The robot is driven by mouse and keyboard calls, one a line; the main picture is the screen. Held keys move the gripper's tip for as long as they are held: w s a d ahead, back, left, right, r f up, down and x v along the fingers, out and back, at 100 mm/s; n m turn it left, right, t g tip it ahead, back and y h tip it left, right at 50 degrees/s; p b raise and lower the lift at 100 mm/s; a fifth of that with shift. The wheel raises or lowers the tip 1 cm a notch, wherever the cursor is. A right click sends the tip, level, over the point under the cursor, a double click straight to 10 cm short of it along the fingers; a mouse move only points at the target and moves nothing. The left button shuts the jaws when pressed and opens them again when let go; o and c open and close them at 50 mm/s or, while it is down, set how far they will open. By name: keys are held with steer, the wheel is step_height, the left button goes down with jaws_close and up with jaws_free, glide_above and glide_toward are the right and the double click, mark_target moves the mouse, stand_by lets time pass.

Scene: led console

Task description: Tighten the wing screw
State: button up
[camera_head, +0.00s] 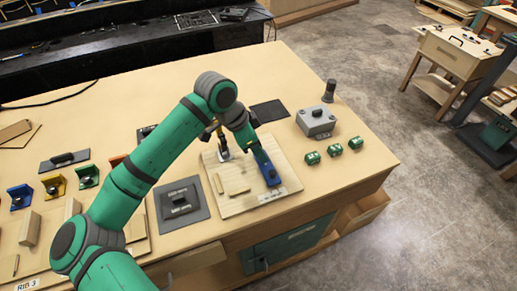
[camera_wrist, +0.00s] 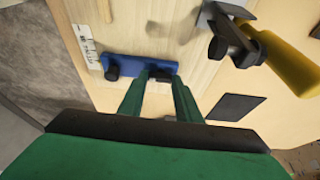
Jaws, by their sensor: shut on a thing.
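A blue bar (camera_wrist: 137,66) lies on the light wooden board (camera_head: 228,206); it also shows in the head view (camera_head: 270,176). A black knob (camera_wrist: 111,72) stands at one end of the bar in the wrist view. A second black piece, which looks like the wing screw (camera_wrist: 160,73), is at the other end, between my fingertips. My gripper (camera_wrist: 159,79) is shut on this wing screw. In the head view my gripper (camera_head: 262,158) comes down over the blue bar, and the screw is hidden there.
A toggle clamp with a yellow handle (camera_wrist: 285,62) stands close beside my gripper. A grey labelled panel (camera_head: 182,200) lies left of the board. Several green blocks (camera_head: 334,150) and a grey box (camera_head: 316,121) sit to the right. A dark mat (camera_head: 269,111) lies behind.

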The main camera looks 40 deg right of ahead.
steer(key=shift+d+r, duration=0.1)
steer(key=o, duration=1.1)
steer(key=v, duration=1)
steer(key=shift+a+r, duration=0.3)
